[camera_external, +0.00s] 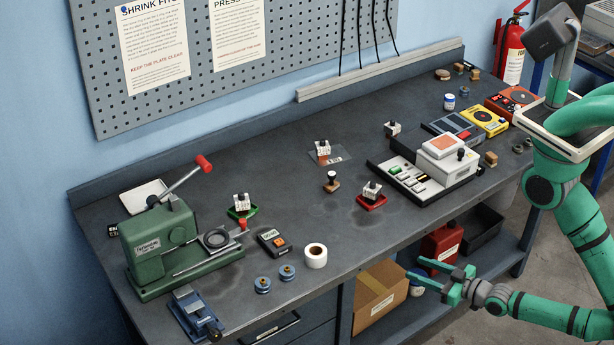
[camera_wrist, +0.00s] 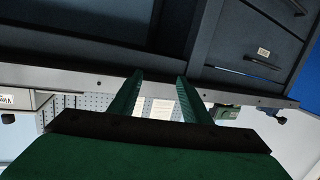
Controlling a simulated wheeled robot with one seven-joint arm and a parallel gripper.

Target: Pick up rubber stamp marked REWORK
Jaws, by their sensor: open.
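Another small brown piece (camera_external: 491,159) stands right of the white device, and a few more brown pieces (camera_external: 459,68) are at the far back right. No REWORK marking is legible, so I cannot tell which is the named stamp. My gripper (camera_external: 424,268) is open and empty, in front of the bench and apart from all these pieces. In the wrist view my gripper (camera_wrist: 160,82) shows two spread green fingers with nothing between them.
The dark bench (camera_external: 270,190) holds a green press (camera_external: 160,240), a white tape roll (camera_external: 315,256), a red-based holder (camera_external: 371,196) and a white device (camera_external: 445,158). A cardboard box (camera_external: 380,298) and red container (camera_external: 441,243) sit below. The bench's front edge shows in the wrist view (camera_wrist: 230,96).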

